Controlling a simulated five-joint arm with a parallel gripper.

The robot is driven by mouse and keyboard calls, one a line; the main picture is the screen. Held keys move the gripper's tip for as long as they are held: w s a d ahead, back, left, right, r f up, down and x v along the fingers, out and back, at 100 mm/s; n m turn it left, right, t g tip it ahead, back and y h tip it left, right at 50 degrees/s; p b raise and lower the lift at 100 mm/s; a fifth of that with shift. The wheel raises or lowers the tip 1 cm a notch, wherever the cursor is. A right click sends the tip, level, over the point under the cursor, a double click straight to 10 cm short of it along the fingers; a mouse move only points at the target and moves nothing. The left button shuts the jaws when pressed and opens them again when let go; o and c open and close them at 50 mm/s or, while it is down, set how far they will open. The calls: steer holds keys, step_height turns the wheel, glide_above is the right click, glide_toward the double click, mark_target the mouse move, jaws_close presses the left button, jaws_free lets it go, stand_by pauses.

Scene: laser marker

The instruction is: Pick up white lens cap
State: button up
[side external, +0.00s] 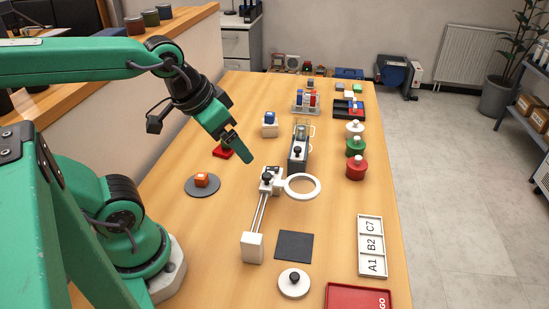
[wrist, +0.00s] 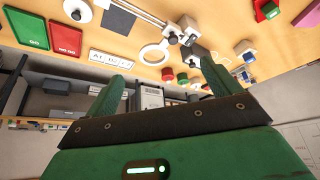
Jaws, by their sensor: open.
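A round white disc with a dark knob on top, which looks like the white lens cap (side external: 286,289), lies flat on the table near the front, below a dark square mat. It also shows at the top left of the wrist view (wrist: 70,5), partly cut by the frame edge. My gripper (side external: 245,153) is high above the table, behind the white rail stand and well away from the cap. In the wrist view my gripper (wrist: 163,85) has its two green fingers wide apart with nothing between them.
A white ring (side external: 317,189) on a rail stand (side external: 252,247) rises between my gripper and the cap. The dark mat (side external: 294,246), a labelled white tray (side external: 371,228) and a red tray (side external: 355,297) lie around the cap. Red, green and white lidded jars stand right.

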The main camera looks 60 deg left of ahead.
steer(key=w+d+f+g, duration=0.35)
steer(key=d+f, duration=0.35)
steer(key=d, duration=0.3)
steer(key=n+g, duration=0.2)
glide_above(297, 273)
step_height(297, 273, down, 9)
steer(key=shift+s+f, duration=0.15)
steer(key=shift+f, duration=0.05)
steer(key=shift+f, duration=0.1)
steer(key=shift+f, duration=1.25)
steer(key=shift+f, duration=0.1)
steer(key=shift+f, duration=2.45)
steer(key=c, duration=1)
